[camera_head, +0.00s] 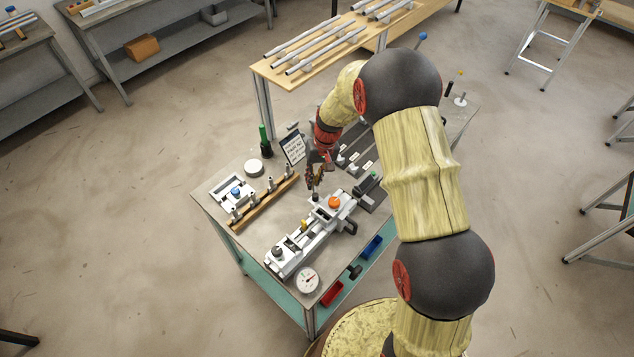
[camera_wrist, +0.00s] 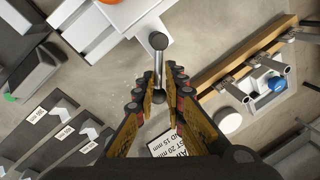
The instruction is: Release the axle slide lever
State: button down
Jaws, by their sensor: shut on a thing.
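The frame jig (camera_head: 312,240) is a long white fixture on the workbench, with an orange knob (camera_head: 334,202). In the wrist view part of its white body (camera_wrist: 97,42) shows at the top, beside the orange knob (camera_wrist: 118,3). A grey metal rod with a rounded end (camera_wrist: 158,42), which looks like the slide lever, stands beside the jig. My gripper (camera_wrist: 160,80) is shut on this lever, with one finger on each side. In the head view my gripper (camera_head: 313,185) is at the jig's far end. How the lever joins the jig is hidden.
A wooden rack with upright pins (camera_head: 262,205) stands to the left of the gripper. A small text sign (camera_head: 293,148), a white disc (camera_head: 253,167) and a green-topped bottle (camera_head: 264,140) are behind. Dark labelled blocks (camera_head: 362,160) lie to the right. A dial gauge (camera_head: 307,281) is near the front.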

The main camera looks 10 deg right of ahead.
jog(key=shift+s+a+r+n+g+b, duration=0.1)
jog(key=shift+a+n+g+b, duration=0.35)
jog(key=shift+n, duration=1.15)
jog(key=shift+a+n+g+b, duration=0.15)
jog(key=shift+a+n+b, duration=0.6)
jog(key=shift+n, duration=0.85)
jog(key=shift+a+n, duration=0.2)
jog(key=shift+n, duration=0.2)
jog(key=c, duration=2)
grip_release()
jog(key=shift+s, duration=0.1)
jog(key=shift+o, duration=0.2)
jog(key=v, duration=1.1)
jog(key=shift+r, duration=0.45)
jog(key=shift+a, duration=0.15)
